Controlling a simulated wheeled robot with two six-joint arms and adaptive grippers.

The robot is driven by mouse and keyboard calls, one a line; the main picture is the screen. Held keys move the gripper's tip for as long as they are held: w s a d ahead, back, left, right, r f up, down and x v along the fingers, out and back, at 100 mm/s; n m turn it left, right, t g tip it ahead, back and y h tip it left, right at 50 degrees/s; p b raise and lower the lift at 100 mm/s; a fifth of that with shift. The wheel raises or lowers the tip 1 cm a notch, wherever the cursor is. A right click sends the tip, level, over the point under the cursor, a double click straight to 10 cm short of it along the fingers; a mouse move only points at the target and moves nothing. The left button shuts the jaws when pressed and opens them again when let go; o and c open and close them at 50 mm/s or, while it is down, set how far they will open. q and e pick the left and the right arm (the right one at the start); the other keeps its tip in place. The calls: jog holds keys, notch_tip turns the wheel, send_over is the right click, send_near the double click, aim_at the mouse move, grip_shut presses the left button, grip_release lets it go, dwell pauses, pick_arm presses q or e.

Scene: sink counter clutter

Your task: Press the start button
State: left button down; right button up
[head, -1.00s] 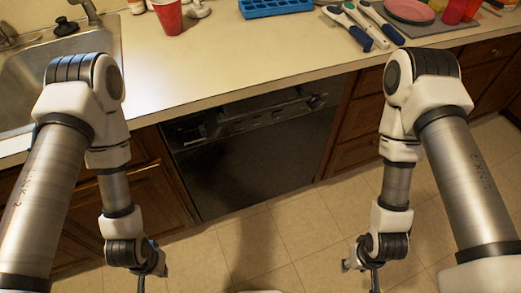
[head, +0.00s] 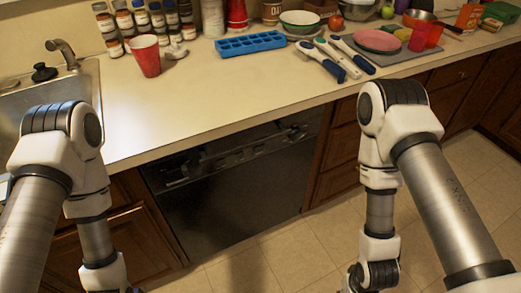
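A black dishwasher (head: 240,195) is built in under the counter, between wooden cabinets. Its control panel (head: 235,155) runs along the top of its front, under the counter edge. The panel is dark and tilted away from my view, so I cannot make out a start button. My left and right arms hang on either side of the dishwasher. Both grippers are below the bottom edge of the head view, so their fingers do not show.
The counter (head: 200,95) holds a red cup (head: 146,56), a blue ice tray (head: 251,44), several white-and-blue utensils (head: 335,60) and a pink plate (head: 377,41). A sink (head: 50,100) is at the left. The tiled floor (head: 300,250) before the dishwasher is clear.

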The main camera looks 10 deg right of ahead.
grip_shut()
dwell(1.0)
